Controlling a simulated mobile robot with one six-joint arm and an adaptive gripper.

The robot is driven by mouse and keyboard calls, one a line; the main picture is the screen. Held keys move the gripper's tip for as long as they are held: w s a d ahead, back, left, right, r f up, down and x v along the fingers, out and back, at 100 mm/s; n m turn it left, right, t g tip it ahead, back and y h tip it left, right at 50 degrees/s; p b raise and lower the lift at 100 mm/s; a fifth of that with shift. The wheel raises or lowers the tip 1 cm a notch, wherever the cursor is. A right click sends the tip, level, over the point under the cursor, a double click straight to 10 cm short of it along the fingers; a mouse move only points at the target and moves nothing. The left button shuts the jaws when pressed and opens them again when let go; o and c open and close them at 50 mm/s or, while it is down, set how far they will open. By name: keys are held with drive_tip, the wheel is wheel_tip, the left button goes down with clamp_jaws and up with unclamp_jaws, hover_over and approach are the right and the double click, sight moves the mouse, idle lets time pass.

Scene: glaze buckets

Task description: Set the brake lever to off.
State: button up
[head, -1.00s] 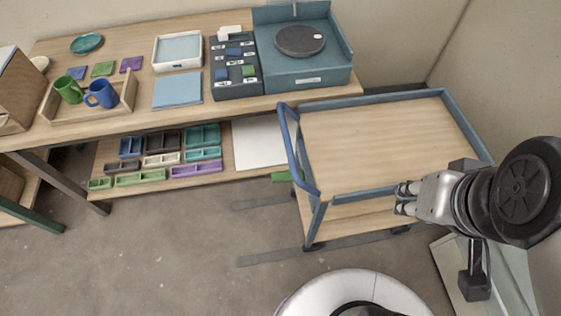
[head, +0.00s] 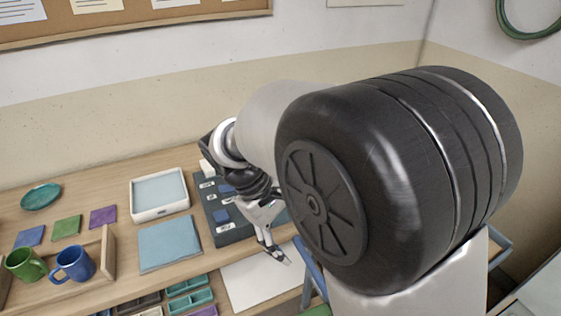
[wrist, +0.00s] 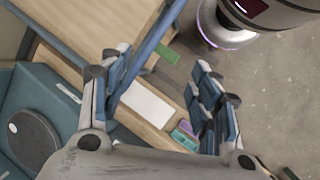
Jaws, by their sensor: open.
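I cannot make out for certain a brake lever or its setting. A green piece beside the cart, which may be the lever, shows at the bottom of the head view (head: 318,310) and in the wrist view (wrist: 168,57). The cart's blue handle (head: 311,272) is partly hidden by my arm; its wooden top shows in the wrist view (wrist: 95,25). My gripper (head: 274,254) is open and empty, pointing down by the bench's front edge, left of the cart handle. In the wrist view its fingers (wrist: 160,92) are spread apart, with the green piece beyond and between them.
The bench carries a dark labelled panel (head: 238,238), a blue sheet (head: 168,243), a white tray (head: 160,194), a green mug (head: 25,264) and a blue mug (head: 73,264). A white sheet (head: 262,277) lies on the lower shelf. A turntable (wrist: 32,140) shows in the wrist view.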

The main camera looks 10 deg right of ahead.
drive_tip(key=w+a+f+n+h, duration=0.25)
drive_tip(key=a+f, duration=0.25)
drive_tip(key=f, duration=0.5)
drive_tip(key=w+a+f+n+h, duration=0.1)
drive_tip(key=a+f+n+h, duration=0.3)
drive_tip(key=f, duration=0.7)
drive_tip(key=n+t+h+b, duration=0.2)
drive_tip(key=n+t+h, duration=0.4)
drive_tip(key=n+t, duration=0.15)
approach(312, 315)
drive_tip(key=x, duration=1)
drive_tip(key=shift+r, duration=0.15)
clamp_jaws()
